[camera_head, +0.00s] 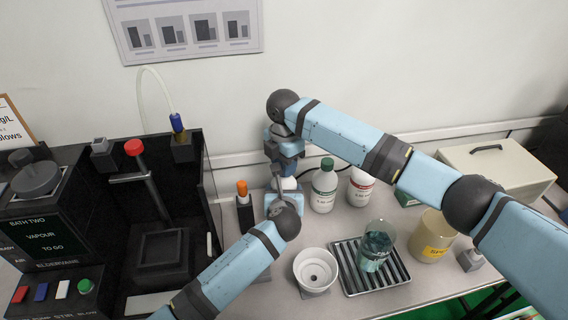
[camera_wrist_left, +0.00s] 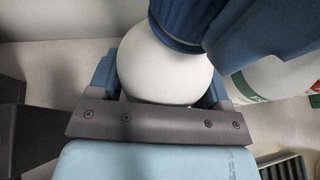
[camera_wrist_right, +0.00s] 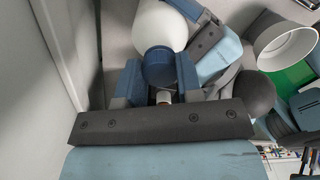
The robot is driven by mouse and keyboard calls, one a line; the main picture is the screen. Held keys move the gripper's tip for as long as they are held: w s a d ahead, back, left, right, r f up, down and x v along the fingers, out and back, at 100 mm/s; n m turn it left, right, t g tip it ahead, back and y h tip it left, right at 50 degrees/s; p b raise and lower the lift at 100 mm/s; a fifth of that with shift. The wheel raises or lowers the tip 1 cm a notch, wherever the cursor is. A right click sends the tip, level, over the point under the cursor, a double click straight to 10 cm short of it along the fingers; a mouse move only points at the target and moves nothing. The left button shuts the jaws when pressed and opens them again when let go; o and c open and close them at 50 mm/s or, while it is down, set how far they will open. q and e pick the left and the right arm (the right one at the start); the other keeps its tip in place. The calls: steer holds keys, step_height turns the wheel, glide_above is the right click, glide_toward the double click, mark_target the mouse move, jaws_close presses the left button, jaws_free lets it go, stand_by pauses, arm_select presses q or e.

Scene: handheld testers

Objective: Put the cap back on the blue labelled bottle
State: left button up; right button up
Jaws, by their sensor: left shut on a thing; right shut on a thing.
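A white bottle (camera_head: 289,184) stands upright at the back of the bench. My left gripper (camera_head: 284,198) is shut around its body; in the left wrist view the rounded white bottle (camera_wrist_left: 165,72) sits between the fingers. My right gripper (camera_head: 285,165) is above it, pointing down, and is shut on a dark blue cap (camera_wrist_right: 158,66). The cap is in line with the bottle's top and looks in contact with it, in the left wrist view too (camera_wrist_left: 185,20). Whether it is threaded on is hidden. No label on the bottle is visible.
A green-capped bottle (camera_head: 324,188) and a red-labelled bottle (camera_head: 360,188) stand close to the right. In front are a white bowl (camera_head: 316,268), a ribbed tray (camera_head: 350,283) with a teal-filled beaker (camera_head: 375,248), and a yellow-labelled jar (camera_head: 433,238). A black apparatus (camera_head: 110,240) fills the left.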

arm_select(q)
steer(key=shift+r, duration=0.1)
arm_select(e)
steer(key=o, duration=1)
steer(key=shift+r, duration=2.3)
steer(key=shift+w+r+n, duration=0.15)
steer(key=shift+r+n, duration=0.25)
steer(key=shift+c, duration=0.2)
step_height(320, 180, up, 3)
steer(key=n, duration=0.2)
steer(key=shift+f+n, duration=0.2)
steer(key=shift+n, duration=0.1)
steer(key=shift+f, duration=0.1)
steer(key=shift+f, duration=3.9)
